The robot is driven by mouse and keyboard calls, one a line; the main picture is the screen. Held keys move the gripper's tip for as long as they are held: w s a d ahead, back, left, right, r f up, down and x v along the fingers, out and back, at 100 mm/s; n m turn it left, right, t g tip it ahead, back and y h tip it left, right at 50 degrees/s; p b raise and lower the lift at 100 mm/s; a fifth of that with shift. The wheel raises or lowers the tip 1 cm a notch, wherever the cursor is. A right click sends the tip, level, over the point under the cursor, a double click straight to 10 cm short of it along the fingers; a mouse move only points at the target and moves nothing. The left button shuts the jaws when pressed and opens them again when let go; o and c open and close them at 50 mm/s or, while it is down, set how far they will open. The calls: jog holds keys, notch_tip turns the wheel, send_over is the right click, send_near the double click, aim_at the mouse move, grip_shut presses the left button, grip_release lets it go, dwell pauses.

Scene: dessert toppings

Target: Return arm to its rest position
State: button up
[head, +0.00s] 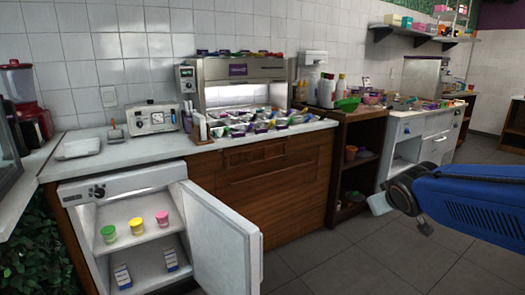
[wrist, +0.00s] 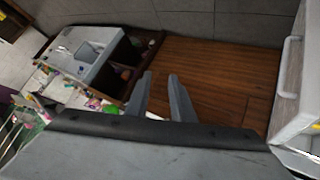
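My gripper (wrist: 160,75) shows in the wrist view with its two grey fingers apart and nothing between them. Beyond the fingers is the brown wood front of the counter (wrist: 222,75), with no contact visible. In the head view my blue arm reaches in from the right edge, over the floor and in front of the shelves. Its dark joint is in sight there, but the fingers cannot be made out clearly.
A small fridge stands open at lower left, its door (head: 228,240) swung out. Inside are green (head: 108,233), yellow (head: 136,225) and pink (head: 162,218) cups. The counter holds a topping display (head: 240,72) and a white tray (head: 78,148). The grey floor (head: 330,265) is clear.

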jog(key=s+a+f+m+g, duration=0.1)
jog(key=s+f, duration=0.1)
jog(key=s, duration=0.6)
jog(key=s+a+f+m+g+y, duration=0.1)
jog(key=s+a+f+g, duration=0.1)
jog(key=s, duration=0.7)
jog(key=s+a+f+g+y, duration=0.1)
jog(key=s+a+f+g, duration=0.1)
jog(key=s, duration=0.7)
jog(key=shift+f+m, duration=0.4)
jog(key=shift+f, duration=0.5)
jog(key=shift+a, duration=0.15)
